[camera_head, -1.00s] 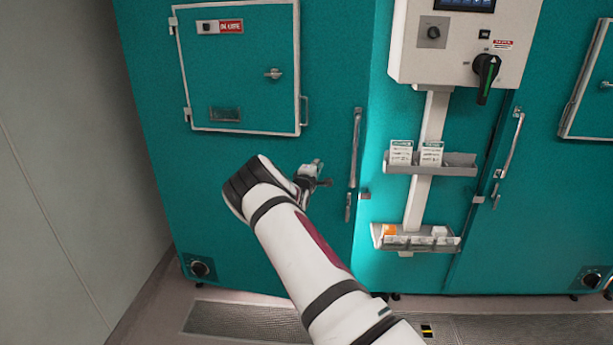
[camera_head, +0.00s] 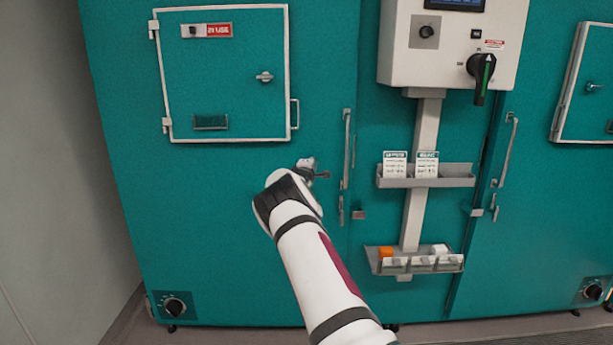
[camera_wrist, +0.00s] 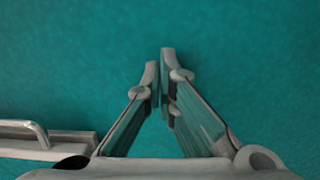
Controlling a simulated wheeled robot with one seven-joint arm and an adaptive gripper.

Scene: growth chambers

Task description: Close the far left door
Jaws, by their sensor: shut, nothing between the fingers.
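The far left door (camera_head: 230,230) is a large teal panel with a small square hatch in its upper part. It looks flush or nearly flush with the chamber front; a small gap cannot be ruled out. Its long vertical handle (camera_head: 346,160) is near its right edge. My gripper (camera_head: 318,174) is in front of the door, just left of the handle and below the hatch. In the wrist view my gripper (camera_wrist: 160,62) is shut and empty, with teal surface (camera_wrist: 70,60) filling the view beyond. Whether the fingertips touch it cannot be told.
The hatch (camera_head: 225,80) looks shut. Right of the door is a control box (camera_head: 450,45) with a black rotary switch, above two small shelves (camera_head: 445,182) on a post. Another teal door with a handle (camera_head: 508,150) is further right. A grey wall (camera_head: 50,200) is at left.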

